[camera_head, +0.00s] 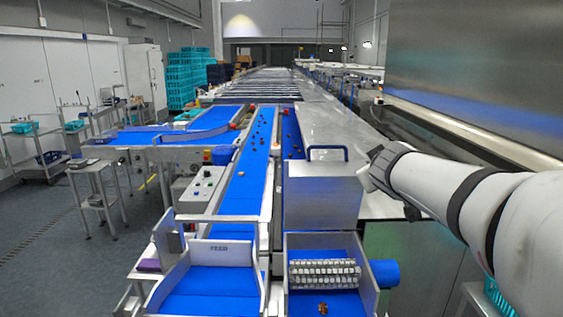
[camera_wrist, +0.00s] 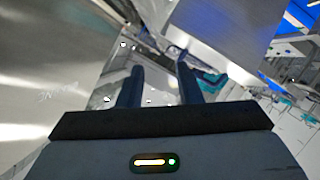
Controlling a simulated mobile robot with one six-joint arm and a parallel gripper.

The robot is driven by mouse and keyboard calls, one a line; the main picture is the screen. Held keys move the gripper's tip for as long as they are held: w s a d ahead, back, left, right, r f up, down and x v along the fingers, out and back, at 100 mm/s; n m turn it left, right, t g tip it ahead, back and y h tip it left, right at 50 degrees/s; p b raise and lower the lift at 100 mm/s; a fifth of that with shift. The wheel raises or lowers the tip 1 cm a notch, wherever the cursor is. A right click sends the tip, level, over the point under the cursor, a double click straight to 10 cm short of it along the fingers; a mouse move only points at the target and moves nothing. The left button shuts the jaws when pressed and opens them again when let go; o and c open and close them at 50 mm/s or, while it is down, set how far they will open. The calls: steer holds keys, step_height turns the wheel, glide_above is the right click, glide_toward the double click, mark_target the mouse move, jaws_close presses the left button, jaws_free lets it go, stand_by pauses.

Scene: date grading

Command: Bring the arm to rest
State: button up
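My white arm reaches in from the right edge of the head view. Its dark wrist and my gripper (camera_head: 408,208) are above the right side of the machine, beside the steel hood. In the wrist view my gripper (camera_wrist: 160,84) shows two dark fingers standing apart with a clear gap. Nothing is between them. In the head view the fingers are mostly hidden behind the wrist.
A blue conveyor (camera_head: 242,193) carries several dates at its far part. A feed tray (camera_head: 222,254) and a bin with a roller (camera_head: 325,273) stand in front. A steel box (camera_head: 323,192) is left of my wrist. A large steel panel (camera_head: 480,60) is at the upper right. Teal crates (camera_head: 181,80) are stacked back left.

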steer(key=s+a+f+m+g+y, duration=0.1)
steer(key=s+a+f+g, duration=0.1)
steer(key=s+f, duration=0.6)
steer(key=s+a+f+m+g+y+b, duration=0.1)
steer(key=s+a+f+m+g, duration=0.1)
steer(key=s+f+g, duration=0.3)
steer(key=s+a+f+m+g+y+b, duration=0.1)
steer(key=s+a+f+g, duration=0.1)
steer(key=s+f, duration=0.9)
steer(key=s+g, duration=0.1)
steer(key=s, duration=0.2)
steer(key=shift+a+f+m, duration=0.25)
steer(key=shift+a+m, duration=0.05)
steer(key=shift+a, duration=0.05)
steer(key=shift+s, duration=0.2)
